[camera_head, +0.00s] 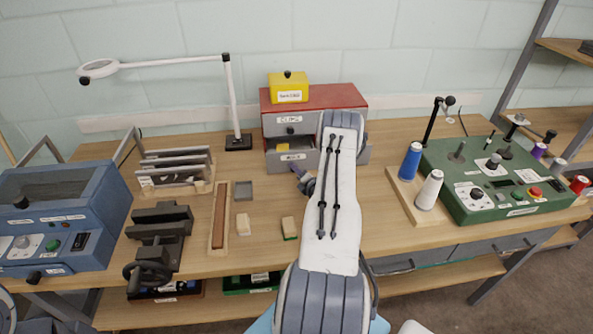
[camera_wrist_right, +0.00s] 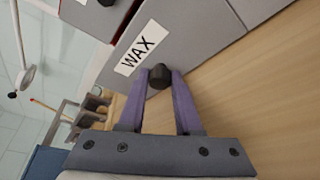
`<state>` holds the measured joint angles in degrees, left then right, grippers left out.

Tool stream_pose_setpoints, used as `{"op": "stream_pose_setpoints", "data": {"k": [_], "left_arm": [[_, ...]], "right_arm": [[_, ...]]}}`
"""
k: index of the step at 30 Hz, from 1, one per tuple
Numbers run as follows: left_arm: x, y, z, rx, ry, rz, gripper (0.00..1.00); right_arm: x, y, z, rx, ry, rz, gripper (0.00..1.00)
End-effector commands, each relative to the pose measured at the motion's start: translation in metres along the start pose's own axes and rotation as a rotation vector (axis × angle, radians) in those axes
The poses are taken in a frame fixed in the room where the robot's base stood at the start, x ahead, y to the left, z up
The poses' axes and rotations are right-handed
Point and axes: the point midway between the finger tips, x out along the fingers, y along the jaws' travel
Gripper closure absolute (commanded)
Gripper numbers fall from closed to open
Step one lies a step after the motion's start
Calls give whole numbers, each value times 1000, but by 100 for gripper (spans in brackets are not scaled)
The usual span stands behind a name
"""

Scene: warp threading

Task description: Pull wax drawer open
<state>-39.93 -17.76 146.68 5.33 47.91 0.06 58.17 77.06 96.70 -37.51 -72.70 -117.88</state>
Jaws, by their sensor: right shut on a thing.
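The wax drawer (camera_head: 312,159) is the lower drawer of the grey cabinet with a red top (camera_head: 342,97). It stands partly out from the cabinet, and a yellow piece shows inside it. In the right wrist view its grey front carries a white WAX label (camera_wrist_right: 140,48) and a dark round knob (camera_wrist_right: 158,74). My right gripper (camera_head: 302,178) is at the drawer front, its purple fingers (camera_wrist_right: 160,82) shut on the knob. My right forearm hides the right part of the drawer in the head view. My left gripper is out of view.
A yellow box (camera_head: 288,84) sits on the cabinet. A lamp (camera_head: 238,142), a vise (camera_head: 158,235) and a blue machine (camera_head: 62,215) stand left. Small blocks (camera_head: 243,224) lie before the drawer. Thread spools (camera_head: 429,190) and a green machine (camera_head: 500,185) stand right.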

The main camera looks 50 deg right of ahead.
Motion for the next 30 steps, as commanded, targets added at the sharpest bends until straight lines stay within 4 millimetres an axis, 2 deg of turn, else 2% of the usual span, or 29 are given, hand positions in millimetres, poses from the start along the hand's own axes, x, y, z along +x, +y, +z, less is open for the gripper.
{"op": "stream_pose_setpoints", "data": {"k": [14, 22, 30], "left_arm": [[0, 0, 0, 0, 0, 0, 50], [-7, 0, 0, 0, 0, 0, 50], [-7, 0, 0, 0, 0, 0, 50]], "right_arm": [[-1, -1, 1, 1, -2, -2, 100], [-38, -2, -14, 4, -1, -6, 100], [-44, -1, -17, 1, -4, -3, 100]]}}
